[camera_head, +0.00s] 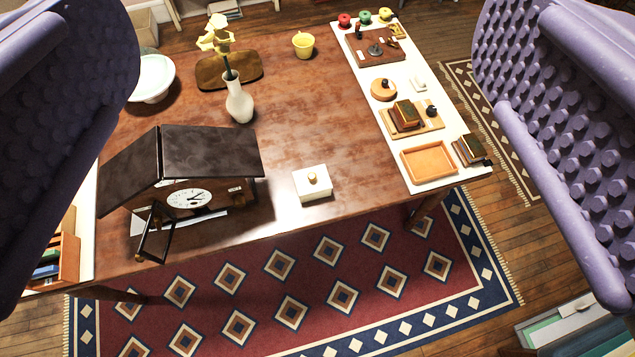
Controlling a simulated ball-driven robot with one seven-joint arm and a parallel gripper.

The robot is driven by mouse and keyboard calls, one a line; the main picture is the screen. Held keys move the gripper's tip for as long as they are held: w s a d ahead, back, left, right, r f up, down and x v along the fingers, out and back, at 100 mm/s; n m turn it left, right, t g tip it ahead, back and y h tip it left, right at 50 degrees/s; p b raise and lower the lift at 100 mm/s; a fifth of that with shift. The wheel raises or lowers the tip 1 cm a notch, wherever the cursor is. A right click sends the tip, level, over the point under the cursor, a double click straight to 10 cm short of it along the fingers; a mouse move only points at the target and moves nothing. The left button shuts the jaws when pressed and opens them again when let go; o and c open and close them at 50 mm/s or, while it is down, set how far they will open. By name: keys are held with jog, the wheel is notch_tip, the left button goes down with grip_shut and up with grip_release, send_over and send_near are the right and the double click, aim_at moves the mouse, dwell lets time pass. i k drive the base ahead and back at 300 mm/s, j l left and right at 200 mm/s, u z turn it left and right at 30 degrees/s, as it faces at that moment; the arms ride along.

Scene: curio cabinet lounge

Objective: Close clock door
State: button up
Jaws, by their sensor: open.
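The clock (205,185) is a dark wooden house-shaped case with a pitched roof, standing on the left front part of the table. Its white dial (189,198) faces the front edge. The clock door (155,232) is a small dark frame that stands open, swung out from the left side of the front toward the table's edge. My gripper (330,110) is open and empty. Its two purple studded fingers frame the left and right of the view, well apart, above the table and not touching the clock.
A white lidded box (312,183) stands right of the clock. Behind are a white vase (239,102) with a yellow flower, a wooden tray (258,67), a yellow mug (303,45) and a white bowl (152,78). A white runner (440,178) holds several small items. The table's middle is clear.

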aim_at(141, 255)
jog(key=i+j+z, duration=0.15)
jog(key=j, duration=0.4)
jog(key=j+z, duration=0.1)
jog(key=j, duration=0.45)
jog(key=i+j+z, duration=0.15)
jog(key=j, duration=0.4)
jog(key=k+j+z, duration=0.3)
jog(key=k+j, duration=0.3)
jog(key=j, duration=0.35)
jog(key=k+j+z, duration=0.3)
jog(key=k+j, duration=0.4)
jog(key=j, duration=0.15)
jog(key=i+j+z, duration=0.3)
jog(key=i+j, duration=0.3)
jog(key=j, duration=0.1)
